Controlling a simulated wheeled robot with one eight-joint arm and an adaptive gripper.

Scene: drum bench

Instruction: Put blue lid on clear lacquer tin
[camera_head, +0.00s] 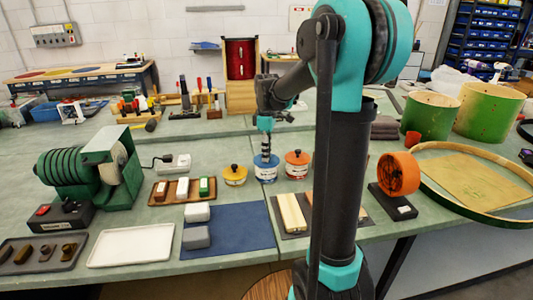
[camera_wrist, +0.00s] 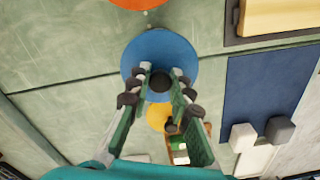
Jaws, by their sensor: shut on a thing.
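The blue lid (camera_head: 265,160) is a round disc with a dark knob, and it shows large in the wrist view (camera_wrist: 188,58). My gripper (camera_head: 265,150) points down and is shut on the lid's knob; its fingers also close around it in the wrist view (camera_wrist: 160,84). The tin (camera_head: 266,175), with a pale label, is directly below the lid in the head view. The lid looks level and lies at the tin's top; I cannot tell whether it is fully seated. In the wrist view the lid hides the tin.
A tin with a yellow lid (camera_head: 235,171) stands close on the left, and one with an orange lid (camera_head: 297,158) close on the right. A wooden tray of small blocks (camera_head: 171,197) and a blue mat (camera_head: 240,228) lie nearer. The green bench behind the tins is partly clear.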

